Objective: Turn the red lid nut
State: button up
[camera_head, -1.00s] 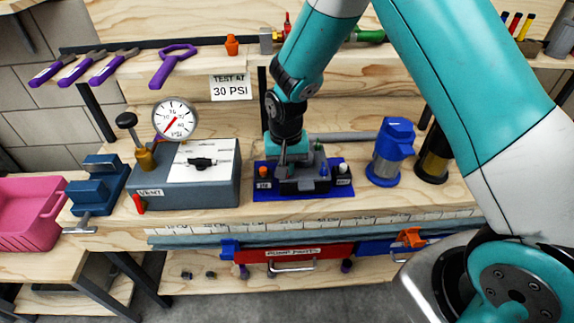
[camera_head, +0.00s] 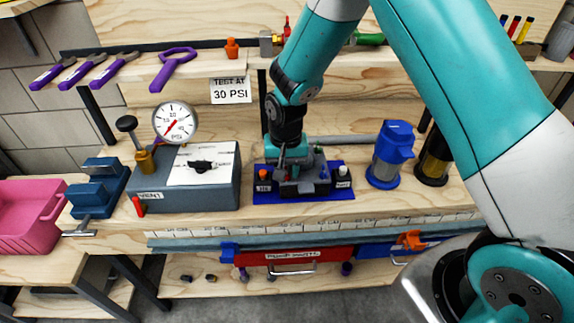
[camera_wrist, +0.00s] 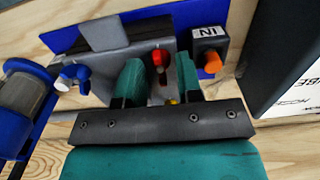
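The red lid nut (camera_wrist: 159,59) shows in the wrist view on the grey pump body (camera_wrist: 104,38). My gripper (camera_wrist: 160,72) points at it, with one teal finger on each side of the nut. Narrow gaps show between the fingers and the nut, so the gripper looks open around it. A small yellow part (camera_wrist: 173,101) shows lower between the fingers. In the head view my gripper (camera_head: 289,164) is over the dark pump block (camera_head: 306,187), and it hides the nut there.
The pump stands on a blue mat (camera_head: 333,194). An orange plug (camera_wrist: 212,62) beside the "IN" label and a blue-and-white knob (camera_wrist: 73,75) flank the gripper. The grey gauge box (camera_head: 200,195) is to the left, the blue filter housing (camera_head: 388,160) to the right.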

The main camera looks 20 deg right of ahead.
notch_tip(320, 180, up, 17)
jog(key=b, duration=0.1)
jog(key=shift+r, duration=0.2)
dwell(0.5)
jog(key=s+a+r+n+y, duration=0.2)
jog(key=s+n, duration=0.3)
jog(key=s, duration=0.7)
jog(key=s+a+r+n+y, duration=0.2)
jog(key=s+n, duration=0.3)
jog(key=s, duration=0.7)
jog(key=shift+s+a+r+n, duration=0.2)
jog(key=shift+s+r+n, duration=0.2)
jog(key=shift+r, duration=0.3)
jog(key=shift+w, duration=0.1)
jog(key=shift+c, duration=0.2)
